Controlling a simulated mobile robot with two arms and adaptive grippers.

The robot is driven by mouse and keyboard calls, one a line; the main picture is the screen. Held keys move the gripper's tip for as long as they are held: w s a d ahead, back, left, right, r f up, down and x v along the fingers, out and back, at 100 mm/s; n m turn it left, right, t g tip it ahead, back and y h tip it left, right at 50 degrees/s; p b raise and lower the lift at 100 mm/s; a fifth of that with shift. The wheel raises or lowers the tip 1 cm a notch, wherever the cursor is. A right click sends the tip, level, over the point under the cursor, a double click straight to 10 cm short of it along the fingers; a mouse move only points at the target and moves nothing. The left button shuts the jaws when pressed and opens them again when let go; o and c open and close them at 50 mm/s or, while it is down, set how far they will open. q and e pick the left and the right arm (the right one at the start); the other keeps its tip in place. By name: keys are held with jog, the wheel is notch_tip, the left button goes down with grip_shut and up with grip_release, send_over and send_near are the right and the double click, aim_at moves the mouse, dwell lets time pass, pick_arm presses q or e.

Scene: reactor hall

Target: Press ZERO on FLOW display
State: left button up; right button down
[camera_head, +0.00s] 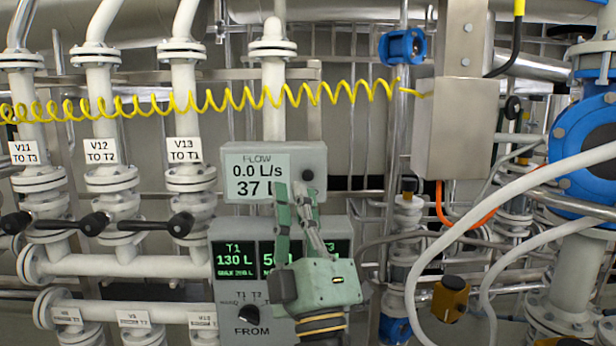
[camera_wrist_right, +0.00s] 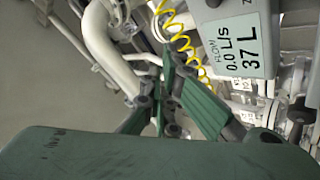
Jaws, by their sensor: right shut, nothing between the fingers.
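The FLOW display (camera_head: 233,150) is a grey box whose pale screen reads 0.0 L/s and 37 L. A dark round button (camera_head: 307,175) sits on its right side. The button also shows at the top edge of the right wrist view (camera_wrist_right: 213,3), with a cut-off label beginning with Z beside it. My right gripper (camera_head: 292,188) is shut and empty, fingers pointing up in front of the display's lower part, just below and left of the button. It covers part of the 37 L line. I cannot tell whether it touches the box. My left gripper is not in view.
Below is a tank panel (camera_head: 220,235) with green readouts and a FROM knob (camera_head: 252,314), partly behind my right gripper. Valves with black handles (camera_head: 94,223) stand left. A yellow coiled cable (camera_head: 210,102) crosses above. A grey box (camera_head: 455,128) and white hose (camera_head: 450,235) are right.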

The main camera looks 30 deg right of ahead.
aim_at(308, 175)
jog(key=w+d+b, duration=0.1)
jog(key=w+d, duration=0.3)
jog(key=w, duration=0.3)
jog(key=shift+w+d, duration=0.3)
jog(key=shift+d, duration=0.05)
jog(key=shift+w+d+f, duration=0.1)
dwell(1.5)
jog(key=shift+w+d+b, duration=0.1)
jog(key=shift+w+b, duration=0.2)
jog(key=shift+b, duration=0.05)
